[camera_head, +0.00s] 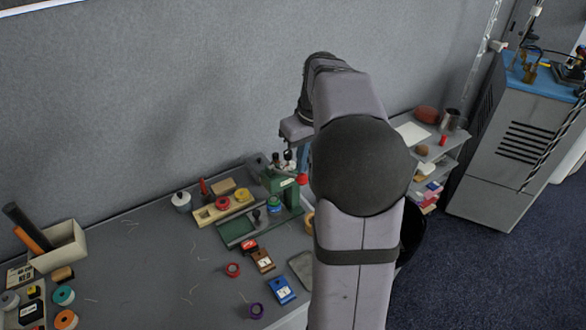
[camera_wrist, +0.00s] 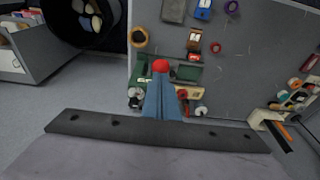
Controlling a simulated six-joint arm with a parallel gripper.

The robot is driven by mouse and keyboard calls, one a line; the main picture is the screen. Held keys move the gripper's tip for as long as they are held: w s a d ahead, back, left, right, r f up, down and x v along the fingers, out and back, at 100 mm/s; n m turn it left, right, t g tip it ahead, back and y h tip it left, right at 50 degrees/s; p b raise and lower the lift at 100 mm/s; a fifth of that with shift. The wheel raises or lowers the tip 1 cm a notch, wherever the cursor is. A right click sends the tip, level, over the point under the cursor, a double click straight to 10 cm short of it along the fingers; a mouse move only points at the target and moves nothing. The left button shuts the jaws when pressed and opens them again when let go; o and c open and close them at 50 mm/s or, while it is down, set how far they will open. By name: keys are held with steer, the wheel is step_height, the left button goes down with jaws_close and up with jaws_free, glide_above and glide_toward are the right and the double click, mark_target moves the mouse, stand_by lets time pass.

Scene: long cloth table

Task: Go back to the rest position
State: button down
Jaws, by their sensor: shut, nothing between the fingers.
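My gripper (camera_head: 302,178) hangs above the right part of the table, partly hidden behind my own arm. In the wrist view its narrow blue fingers with a red end (camera_wrist: 160,68) are together, with nothing seen between them. The fingers point down towards the grey table (camera_head: 150,250). A green tool base (camera_head: 240,229) lies under and left of the gripper in the head view. I cannot tell the exact gap between them.
A beige bin (camera_head: 66,246) with dark and orange tubes stands at the left. Tape rolls (camera_head: 232,269) and small boxes (camera_head: 282,290) lie near the front. A shelf (camera_head: 452,142) and grey cabinet (camera_head: 510,150) stand at right. A grey partition (camera_head: 150,90) rises behind.

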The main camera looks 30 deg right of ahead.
stand_by(0.4)
steer(key=shift+a, duration=0.4)
steer(key=s+a+f+g, duration=0.1)
steer(key=s+a+f, duration=0.6)
steer(key=a, duration=0.3)
steer(key=s+a+f+g, duration=0.1)
steer(key=s+a+f, duration=0.6)
steer(key=s+a, duration=0.3)
steer(key=shift+s+f, duration=0.15)
steer(key=shift+f, duration=0.1)
steer(key=c, duration=2.4)
jaws_free()
steer(key=shift+a, duration=0.1)
steer(key=shift+c, duration=0.2)
